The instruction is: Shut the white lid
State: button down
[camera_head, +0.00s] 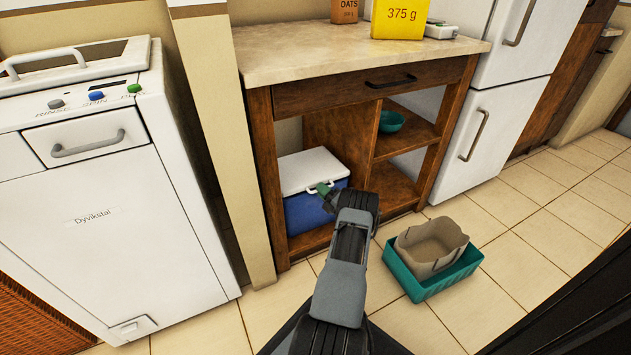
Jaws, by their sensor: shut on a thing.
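A blue cooler box (303,214) with a white lid (311,166) stands in the lower left bay of the wooden shelf unit. The lid lies flat or nearly flat over the box; a small gap cannot be ruled out. My arm comes in from the lower middle and hides the box's lower right part. The fingertips are small and partly hidden.
The shelf's upright divider (340,135) stands right of the cooler. A teal bowl (391,121) sits on a side shelf. A teal tray (434,283) holding a tan bin (430,250) is on the floor right of my arm. A white washing machine (105,210) stands left.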

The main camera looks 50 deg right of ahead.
jog(key=shift+w+d+f+t, duration=0.1)
jog(key=shift+f+t, duration=0.2)
jog(key=shift+f, duration=0.5)
jog(key=c, duration=1.5)
grip_release()
jog(key=shift+o, duration=0.2)
jog(key=p+v, duration=0.2)
jog(key=v, duration=1.2)
jog(key=shift+n, duration=0.3)
